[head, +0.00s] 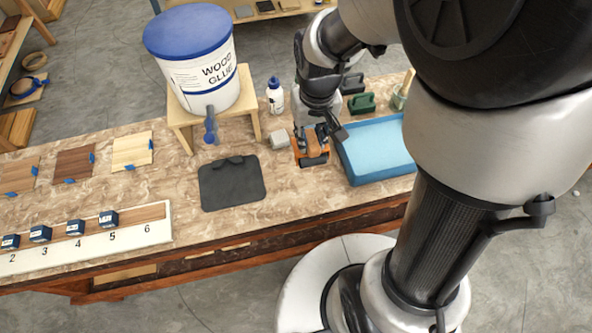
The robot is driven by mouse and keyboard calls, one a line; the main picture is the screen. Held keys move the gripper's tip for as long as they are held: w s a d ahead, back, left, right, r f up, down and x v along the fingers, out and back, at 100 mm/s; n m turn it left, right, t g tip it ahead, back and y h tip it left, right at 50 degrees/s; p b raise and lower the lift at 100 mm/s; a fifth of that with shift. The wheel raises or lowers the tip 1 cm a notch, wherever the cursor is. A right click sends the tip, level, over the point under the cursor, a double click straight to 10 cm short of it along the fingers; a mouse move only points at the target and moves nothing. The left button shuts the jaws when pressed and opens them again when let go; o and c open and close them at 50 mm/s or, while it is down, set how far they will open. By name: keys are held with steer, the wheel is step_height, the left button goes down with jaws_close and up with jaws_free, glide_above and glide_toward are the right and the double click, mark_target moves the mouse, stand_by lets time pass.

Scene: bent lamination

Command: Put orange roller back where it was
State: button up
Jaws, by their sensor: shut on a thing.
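The orange roller (313,158), an orange block with dark parts, is at the left edge of the blue tray in the head view. My gripper (328,136) reaches down from above and is shut on it, partly covering it. I cannot tell whether the roller touches the bench or is held just above it. The fingertips are small and partly hidden behind the gripper body.
A blue tray (345,169) is right of the roller. A dark mat (232,186) lies front left. Green (362,103) and dark items stand behind.

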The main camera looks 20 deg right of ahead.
step_height(320, 180, down, 19)
steer(key=b, duration=0.6)
steer(key=shift+w+d+f, duration=0.1)
steer(key=shift+w+d, duration=0.05)
steer(key=shift+o, duration=0.2)
steer(key=shift+f+b, duration=0.3)
steer(key=shift+s+f+b, duration=0.3)
steer(key=shift+s+f, duration=0.05)
steer(key=shift+s, duration=0.05)
steer(key=o, duration=0.5)
steer(key=shift+s, duration=0.1)
steer(key=o, duration=0.5)
steer(key=shift+f, duration=0.1)
steer(key=shift+w, duration=0.2)
